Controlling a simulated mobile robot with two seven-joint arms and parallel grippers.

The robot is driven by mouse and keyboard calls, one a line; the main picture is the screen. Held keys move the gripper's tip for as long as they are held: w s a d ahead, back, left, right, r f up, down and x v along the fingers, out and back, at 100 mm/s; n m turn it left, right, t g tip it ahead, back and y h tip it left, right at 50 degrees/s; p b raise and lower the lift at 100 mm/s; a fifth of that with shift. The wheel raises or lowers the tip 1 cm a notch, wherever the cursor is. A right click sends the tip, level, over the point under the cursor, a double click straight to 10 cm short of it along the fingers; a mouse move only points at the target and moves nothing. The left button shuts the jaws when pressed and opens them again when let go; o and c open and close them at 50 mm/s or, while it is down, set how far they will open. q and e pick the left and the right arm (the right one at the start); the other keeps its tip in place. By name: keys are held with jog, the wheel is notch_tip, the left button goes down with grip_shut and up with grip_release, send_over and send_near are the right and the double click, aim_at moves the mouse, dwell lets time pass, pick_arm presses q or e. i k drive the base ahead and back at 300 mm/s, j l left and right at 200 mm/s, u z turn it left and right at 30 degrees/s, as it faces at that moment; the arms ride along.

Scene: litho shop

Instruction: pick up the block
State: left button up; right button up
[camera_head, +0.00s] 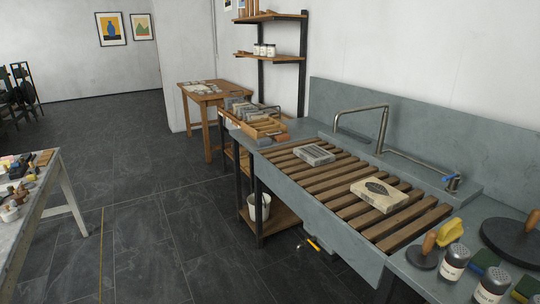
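Two blocks lie flat on the wooden slats of the sink. A cream block (380,196) with a dark oval mark on top is nearer, right of the middle. A grey block (314,154) with dark marks on top lies farther back and to the left. I cannot tell which one the task names. Nothing touches or covers either block. Neither of my grippers is in view.
A bent metal tap (384,130) stands behind the slats (345,212). Shaker jars (455,262), a yellow sponge (450,231) and a round levigator (515,238) crowd the near right. Floor is open left.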

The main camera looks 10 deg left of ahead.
aim_at(285, 137)
jog(key=u, duration=0.4)
jog(key=i+j+u, duration=0.1)
jog(key=u, duration=0.25)
jog(key=i+u, duration=0.15)
jog(key=u, duration=0.25)
jog(key=i+z, duration=0.1)
jog(key=i, duration=1.3)
jog(key=i+l+u, duration=0.2)
jog(key=i, duration=1.25)
jog(key=i+j+z, duration=0.15)
jog(key=i, duration=0.55)
jog(key=i+j+z, duration=0.1)
jog(key=i, duration=0.65)
jog(key=i+z, duration=0.75)
jog(key=z, duration=0.15)
jog(key=i+j+z, duration=0.2)
jog(key=i+z, duration=0.25)
jog(key=k+z, duration=0.1)
jog(key=z, duration=1.6)
